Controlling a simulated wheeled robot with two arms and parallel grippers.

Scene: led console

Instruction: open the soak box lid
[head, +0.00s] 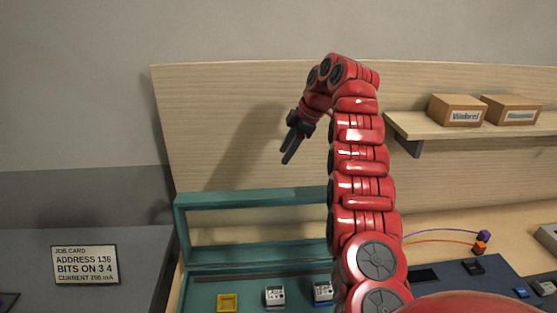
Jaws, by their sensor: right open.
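The teal soak box (190,292) stands at the bottom centre, partly cut off by the lower edge of the picture. Its teal framed lid (181,225) appears raised at the back, with wood showing through its middle. My red right arm hides the right part of the box and lid. My right gripper (287,157) is open and empty, above the lid's top edge and apart from it, with its fingers pointing down. My left gripper is not in view.
A yellow square part (227,302) and white modules (275,296) show at the box. A job card (85,265) is on the left. Two cardboard boxes (457,110) sit on a wall shelf (425,126). Purple and orange cables (440,237) lie on the right. Open space surrounds the gripper.

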